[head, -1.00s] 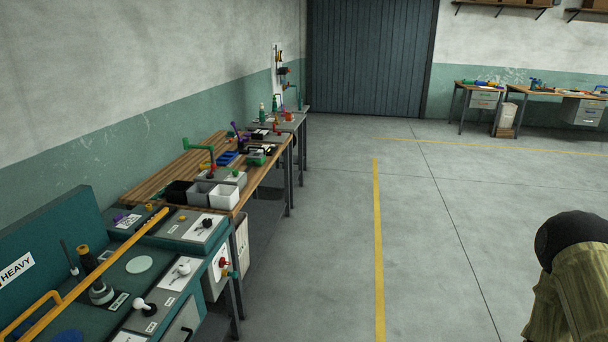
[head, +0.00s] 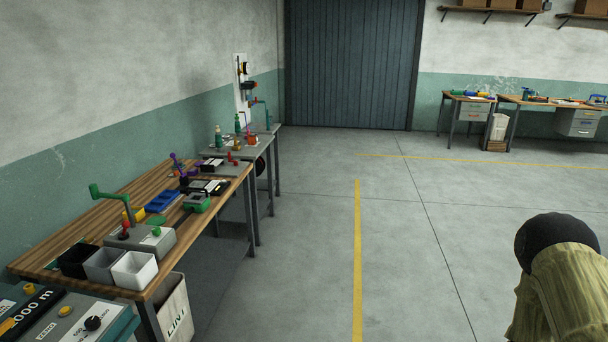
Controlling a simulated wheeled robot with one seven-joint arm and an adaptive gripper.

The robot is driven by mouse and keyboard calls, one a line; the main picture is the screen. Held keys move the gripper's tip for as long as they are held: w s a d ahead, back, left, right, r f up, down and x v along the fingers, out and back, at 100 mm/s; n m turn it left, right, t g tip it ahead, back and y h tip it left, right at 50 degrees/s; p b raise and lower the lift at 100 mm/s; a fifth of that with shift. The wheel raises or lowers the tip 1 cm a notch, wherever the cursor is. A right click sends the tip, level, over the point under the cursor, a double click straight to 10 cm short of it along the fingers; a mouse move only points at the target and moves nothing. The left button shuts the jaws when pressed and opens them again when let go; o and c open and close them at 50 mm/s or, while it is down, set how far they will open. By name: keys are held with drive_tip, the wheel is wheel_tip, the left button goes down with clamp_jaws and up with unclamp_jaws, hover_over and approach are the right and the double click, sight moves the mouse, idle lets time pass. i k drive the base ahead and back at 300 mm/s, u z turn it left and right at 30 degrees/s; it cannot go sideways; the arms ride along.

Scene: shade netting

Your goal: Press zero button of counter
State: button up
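A small black and white device (head: 214,187) lies farther along, too small to read. At the bottom left corner, a teal-edged panel (head: 72,318) carries a yellow button (head: 65,311), a black knob (head: 93,323) and small labels; it is cut off by the frame. My gripper is not in view.
The wooden bench (head: 55,262) runs along the left wall, with black, grey and white bins at its near end. A white sack-like bin (head: 174,310) stands beneath it. The concrete floor (head: 300,240) is clear, crossed by a yellow line (head: 357,265). More benches stand far right.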

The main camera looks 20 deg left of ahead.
sight(66, 309)
drive_tip(key=u, duration=0.3)
drive_tip(key=i, duration=1.5)
drive_tip(key=u, duration=1.55)
drive_tip(key=i, duration=0.75)
drive_tip(key=u, duration=1.15)
drive_tip(key=i, duration=0.45)
drive_tip(key=u, duration=0.55)
drive_tip(key=k, duration=1)
drive_tip(key=u, duration=0.3)
